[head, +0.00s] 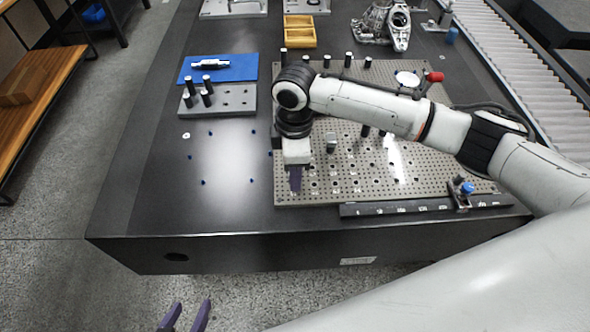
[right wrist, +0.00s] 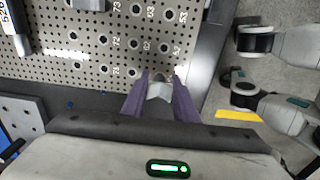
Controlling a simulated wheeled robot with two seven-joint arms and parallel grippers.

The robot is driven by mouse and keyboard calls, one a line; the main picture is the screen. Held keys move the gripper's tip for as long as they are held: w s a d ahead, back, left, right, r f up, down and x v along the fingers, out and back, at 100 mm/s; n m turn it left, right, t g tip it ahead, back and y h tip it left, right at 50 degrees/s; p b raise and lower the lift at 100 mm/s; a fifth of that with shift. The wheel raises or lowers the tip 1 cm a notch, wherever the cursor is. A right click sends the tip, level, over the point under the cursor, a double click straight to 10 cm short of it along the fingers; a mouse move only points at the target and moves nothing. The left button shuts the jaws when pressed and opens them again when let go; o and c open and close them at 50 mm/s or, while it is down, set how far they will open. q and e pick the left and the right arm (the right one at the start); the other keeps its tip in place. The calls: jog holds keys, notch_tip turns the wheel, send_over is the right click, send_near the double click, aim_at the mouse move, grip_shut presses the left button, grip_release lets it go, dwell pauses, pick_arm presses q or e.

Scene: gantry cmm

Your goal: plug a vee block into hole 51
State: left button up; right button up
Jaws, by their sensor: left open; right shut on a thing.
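The perforated fixture plate (head: 440,180) lies on the dark table, with numbered holes on its near left part. My right gripper (head: 296,182) points down over the plate's near left corner. In the right wrist view its purple fingers (right wrist: 160,84) are shut on a small grey vee block (right wrist: 159,91). The block is over the plate's edge area near printed numbers such as 52, 61 and 71. Number 51 is not readable and hole 51 seems hidden; contact with the plate cannot be told. My left gripper (head: 187,310) is open and empty, in front of the table.
A grey rack (head: 236,98) with black pins and a blue mat (head: 240,66) with a shaft lie left of the plate. Black pins and a cylinder (head: 331,142) stand on the plate. A scale bar (head: 400,209) runs along its front. The near left table is mostly clear.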

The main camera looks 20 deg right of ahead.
pick_arm(q)
jog(key=shift+f, duration=0.1)
pick_arm(e)
jog(key=shift+f, duration=0.8)
jog(key=o, duration=1.2)
pick_arm(q)
jog(key=shift+s+f, duration=0.1)
pick_arm(e)
jog(key=shift+r, duration=0.15)
pick_arm(q)
jog(key=shift+s+a+f, duration=0.3)
jog(key=shift+a+f, duration=0.25)
jog(key=shift+a, duration=0.1)
pick_arm(e)
notch_tip(320, 180, up, 10)
